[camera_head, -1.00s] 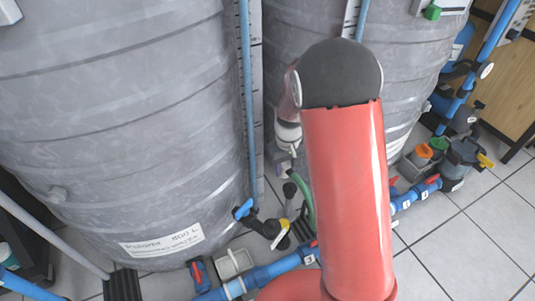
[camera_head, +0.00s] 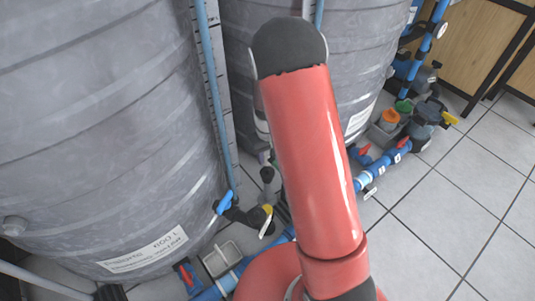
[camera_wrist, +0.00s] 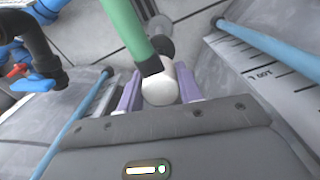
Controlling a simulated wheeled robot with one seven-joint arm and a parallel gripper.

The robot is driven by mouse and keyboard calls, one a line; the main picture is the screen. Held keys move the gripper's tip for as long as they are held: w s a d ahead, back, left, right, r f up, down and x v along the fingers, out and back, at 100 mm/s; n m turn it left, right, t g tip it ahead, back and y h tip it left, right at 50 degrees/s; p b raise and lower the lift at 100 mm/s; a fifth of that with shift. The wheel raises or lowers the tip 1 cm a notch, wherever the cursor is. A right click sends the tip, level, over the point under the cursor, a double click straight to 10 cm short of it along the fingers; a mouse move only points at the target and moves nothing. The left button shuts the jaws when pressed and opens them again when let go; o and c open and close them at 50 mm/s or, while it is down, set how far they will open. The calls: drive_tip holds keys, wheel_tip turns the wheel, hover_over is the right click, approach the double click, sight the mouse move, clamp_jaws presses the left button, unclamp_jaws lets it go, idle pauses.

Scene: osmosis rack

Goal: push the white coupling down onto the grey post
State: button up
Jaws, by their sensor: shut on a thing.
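In the wrist view the white coupling (camera_wrist: 160,88) is between the purple fingers of my gripper (camera_wrist: 158,82), which is shut on it. A green hose (camera_wrist: 124,22) with a dark end piece meets the coupling. A dark grey round-topped piece, which looks like the grey post (camera_wrist: 162,45), shows just beyond the coupling; I cannot tell whether they touch. In the head view a dark grey post top (camera_head: 267,174) shows left of my red arm. My arm hides the gripper and coupling there.
Large grey tanks (camera_head: 95,130) stand close at the left and behind my arm. A light blue pipe (camera_head: 213,90) runs up the left tank. A blue-handled valve (camera_head: 224,203) and blue floor piping (camera_head: 400,150) lie low nearby. Tiled floor (camera_head: 450,220) is clear at right.

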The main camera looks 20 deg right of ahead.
sight(268, 170)
drive_tip(key=shift+f+b, duration=1.65)
drive_tip(key=shift+f, duration=0.85)
drive_tip(key=shift+f+b, duration=0.3)
drive_tip(key=shift+f, duration=0.1)
drive_tip(key=o, duration=1)
drive_tip(key=shift+r, duration=0.1)
wheel_tip(268, 170, up, 8)
drive_tip(key=shift+f+p, duration=0.15)
drive_tip(key=shift+p, duration=0.8)
